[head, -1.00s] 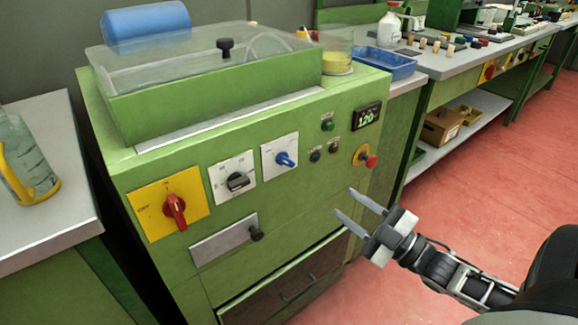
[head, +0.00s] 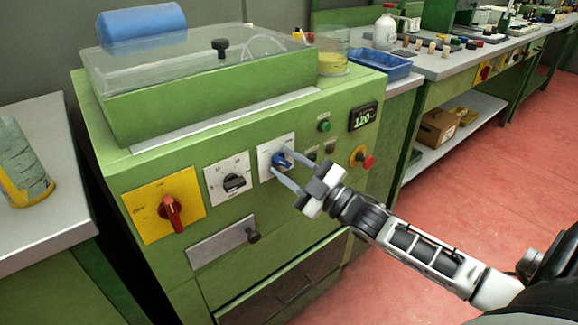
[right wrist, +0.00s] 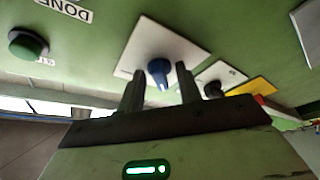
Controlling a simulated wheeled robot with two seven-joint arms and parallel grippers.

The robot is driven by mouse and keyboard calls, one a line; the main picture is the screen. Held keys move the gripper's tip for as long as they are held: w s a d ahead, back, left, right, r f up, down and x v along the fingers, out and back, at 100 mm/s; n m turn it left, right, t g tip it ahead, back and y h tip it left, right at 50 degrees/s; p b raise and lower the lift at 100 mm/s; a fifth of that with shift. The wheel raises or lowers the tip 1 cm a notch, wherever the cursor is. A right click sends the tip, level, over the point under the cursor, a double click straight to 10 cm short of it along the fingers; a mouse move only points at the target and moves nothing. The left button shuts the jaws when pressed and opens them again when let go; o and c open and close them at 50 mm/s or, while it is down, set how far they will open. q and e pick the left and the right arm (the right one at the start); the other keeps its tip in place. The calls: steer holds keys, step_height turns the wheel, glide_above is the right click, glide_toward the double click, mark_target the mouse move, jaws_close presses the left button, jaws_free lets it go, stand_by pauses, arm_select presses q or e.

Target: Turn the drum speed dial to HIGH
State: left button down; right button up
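A blue dial (head: 281,159) sits on a white plate (head: 264,153) on the green machine's front. A black dial (head: 234,182) sits on a white plate to its left. Labels are too small to read, so I cannot tell which is the drum speed dial. My right gripper (head: 279,163) is open at the blue dial, one finger on each side. In the right wrist view the blue dial (right wrist: 159,72) shows between the two separated fingertips (right wrist: 158,80); contact is not visible. My left gripper is out of view.
A red switch (head: 171,208) on a yellow plate is at the panel's left. A green button (head: 324,126), a lit display (head: 363,117) and a red stop button (head: 368,162) are at right. A black-knobbed latch plate (head: 222,243) and drawer (head: 284,290) lie below.

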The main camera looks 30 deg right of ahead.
steer(key=shift+c, duration=0.3)
steer(key=c, duration=0.6)
